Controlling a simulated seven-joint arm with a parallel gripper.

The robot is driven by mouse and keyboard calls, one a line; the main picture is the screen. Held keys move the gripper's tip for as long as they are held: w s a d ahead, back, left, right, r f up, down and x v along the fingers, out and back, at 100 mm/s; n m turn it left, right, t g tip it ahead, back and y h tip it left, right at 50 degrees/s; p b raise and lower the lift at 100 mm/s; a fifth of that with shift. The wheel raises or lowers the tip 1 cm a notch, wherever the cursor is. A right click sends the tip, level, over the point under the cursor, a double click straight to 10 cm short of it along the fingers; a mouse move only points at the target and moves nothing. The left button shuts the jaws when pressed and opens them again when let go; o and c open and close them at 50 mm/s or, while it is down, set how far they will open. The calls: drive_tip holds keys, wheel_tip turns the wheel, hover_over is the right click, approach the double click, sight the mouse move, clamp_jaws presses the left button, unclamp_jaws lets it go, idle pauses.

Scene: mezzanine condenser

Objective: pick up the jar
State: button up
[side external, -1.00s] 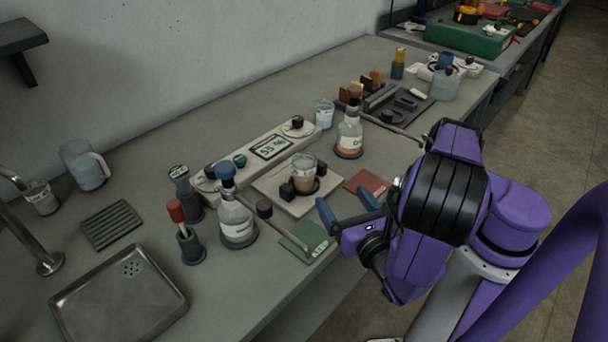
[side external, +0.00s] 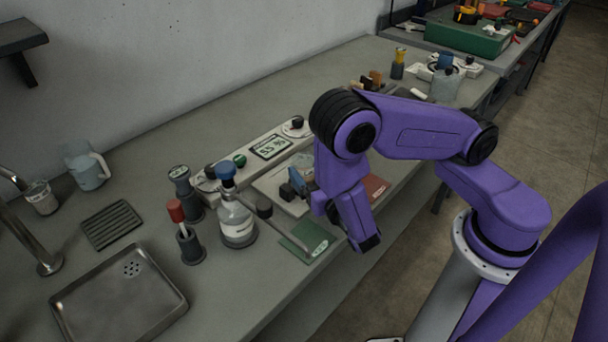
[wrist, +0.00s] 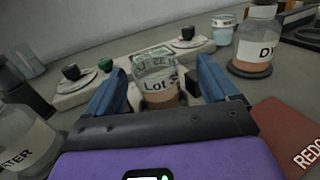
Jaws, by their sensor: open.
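The jar (wrist: 158,84) is a clear glass vessel with brownish contents and a label reading "Lot". In the wrist view it stands upright between the two blue fingers of my gripper (wrist: 159,68), with a gap on each side. My gripper is open and holds nothing. The gripper's palm edge hides the jar's base. In the side view my wrist and gripper (side external: 307,182) are low over the pale plate (side external: 268,183) and mostly hide the jar. How far the fingers reach around it is unclear.
A blue-capped bottle (side external: 237,220) stands left of the gripper, beside a green card (side external: 306,240). A long control panel (side external: 262,152) runs behind. A metal sink tray (side external: 118,295) is front left.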

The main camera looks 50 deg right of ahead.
sight(299, 156)
drive_tip(key=shift+a+x, duration=0.15)
drive_tip(key=shift+x, duration=1.3)
drive_tip(key=shift+a+x, duration=0.2)
drive_tip(key=shift+x, duration=1.25)
drive_tip(key=shift+w, duration=0.1)
drive_tip(key=c, duration=1.1)
